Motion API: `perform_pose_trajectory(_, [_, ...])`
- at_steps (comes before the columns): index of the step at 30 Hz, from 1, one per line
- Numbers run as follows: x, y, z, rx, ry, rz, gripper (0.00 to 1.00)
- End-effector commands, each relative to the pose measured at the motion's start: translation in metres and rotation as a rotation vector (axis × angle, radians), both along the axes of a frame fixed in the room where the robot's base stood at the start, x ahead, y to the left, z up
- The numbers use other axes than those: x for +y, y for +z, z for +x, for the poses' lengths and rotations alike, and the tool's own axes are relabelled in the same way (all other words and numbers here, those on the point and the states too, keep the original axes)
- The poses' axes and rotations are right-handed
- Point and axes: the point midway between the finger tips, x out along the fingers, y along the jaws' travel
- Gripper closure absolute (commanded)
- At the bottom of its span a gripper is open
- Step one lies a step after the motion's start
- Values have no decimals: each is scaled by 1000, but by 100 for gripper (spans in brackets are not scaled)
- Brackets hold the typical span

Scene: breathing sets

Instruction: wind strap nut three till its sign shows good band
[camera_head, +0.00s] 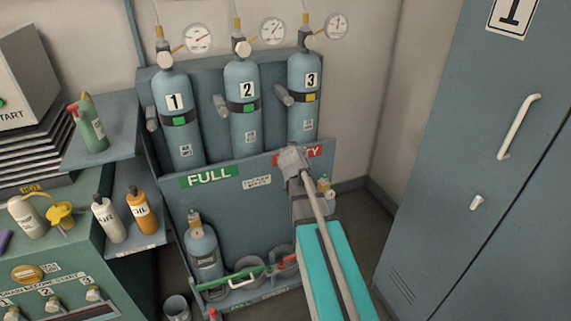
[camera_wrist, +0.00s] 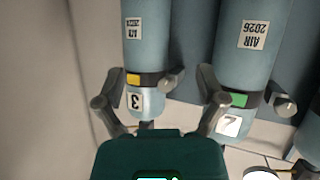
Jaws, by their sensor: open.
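Bottle three (camera_head: 304,75) stands at the right end of the rack; in the wrist view it is upside down (camera_wrist: 145,50). Its dark strap carries a yellow sign (camera_head: 310,97), which also shows yellow in the wrist view (camera_wrist: 133,79). Strap nut three (camera_head: 284,95) is a grey knob at the left of that bottle; it also shows in the wrist view (camera_wrist: 172,82). My gripper (camera_wrist: 161,75) is open and empty. In the wrist view the nut appears between the two spread fingers, apart from both. How far ahead it is, I cannot tell.
Bottles one (camera_head: 176,115) and two (camera_head: 243,110) have green signs; nut two (camera_wrist: 285,103) lies right of my fingers in the wrist view. A lower panel (camera_head: 230,215) with a FULL label (camera_head: 209,175) fronts the rack. A locker (camera_head: 480,170) stands at the right.

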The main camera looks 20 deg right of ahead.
Motion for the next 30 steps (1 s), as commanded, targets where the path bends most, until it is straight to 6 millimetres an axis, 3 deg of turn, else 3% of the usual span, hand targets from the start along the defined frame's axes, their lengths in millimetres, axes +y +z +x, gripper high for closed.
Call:
perform_pose_trajectory(15, [43, -13, -48, 266, 1, 79, 11])
perform_pose_trajectory(30, [54, -18, -59, 330, 8, 96, 11])
